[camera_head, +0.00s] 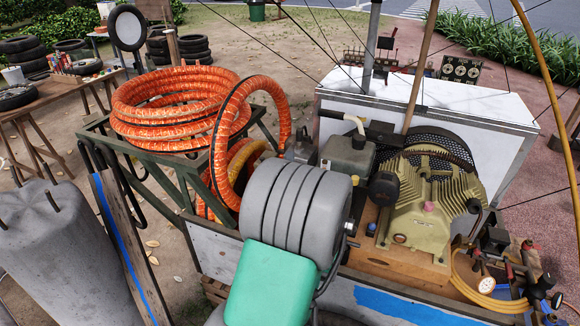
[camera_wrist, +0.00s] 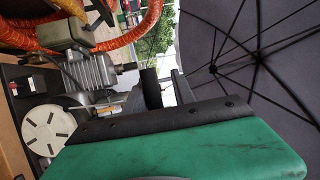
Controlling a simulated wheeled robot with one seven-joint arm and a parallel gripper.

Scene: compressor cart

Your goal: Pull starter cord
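A small engine with a grey box-shaped tank (camera_head: 347,157) stands on the cart beside the tan finned compressor (camera_head: 425,208). In the wrist view the tank (camera_wrist: 66,34) sits above a grey finned body (camera_wrist: 92,72) with a dark stub pointing right. A pale round disc (camera_wrist: 48,132) is at lower left. I cannot make out the starter cord or its handle in either view. My gripper (camera_wrist: 167,90) shows two dark fingers with a bright gap between them and nothing visible held. It is right of the engine in the wrist view. My arm hides it in the head view.
Orange hose coils (camera_head: 170,110) lie on a green frame left of the engine. A white cabinet (camera_head: 440,105) stands behind. Gauges and yellow hose (camera_head: 490,298) are at front right. A dark umbrella (camera_wrist: 250,60) fills the wrist view's right side.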

